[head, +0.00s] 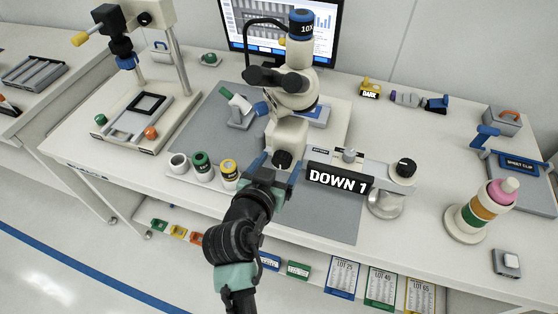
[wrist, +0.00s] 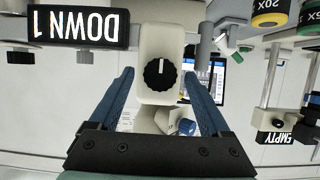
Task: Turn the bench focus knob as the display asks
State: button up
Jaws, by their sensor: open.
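The black focus knob (head: 283,159) is on the front of the white microscope body (head: 288,132). In the wrist view the knob (wrist: 160,78) is a black disc with a white pointer mark toward the picture's top. The display (head: 338,180) reads "DOWN 1"; it appears upside down in the wrist view (wrist: 78,27). My gripper (head: 276,166) is in front of the knob. In the wrist view its blue fingers stand apart, one on each side of the knob (wrist: 158,85), with gaps visible. It holds nothing.
Another black knob (head: 406,167) sits on a white stand right of the display. Green (head: 201,164) and yellow-banded (head: 229,171) objective cups stand left of my gripper. A tiered coloured stack (head: 480,212) is at the right. The grey mat (head: 330,220) is clear in front.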

jog(key=shift+w, duration=0.15)
grip_shut()
dwell(0.4)
jog(key=shift+a+f+n+h+b, duration=0.15)
jog(key=shift+n+h+b, duration=0.55)
jog(key=shift+n, duration=0.5)
jog(key=shift+n+g+h+b, duration=0.35)
jog(key=shift+n+h, duration=0.55)
jog(key=shift+n, duration=0.2)
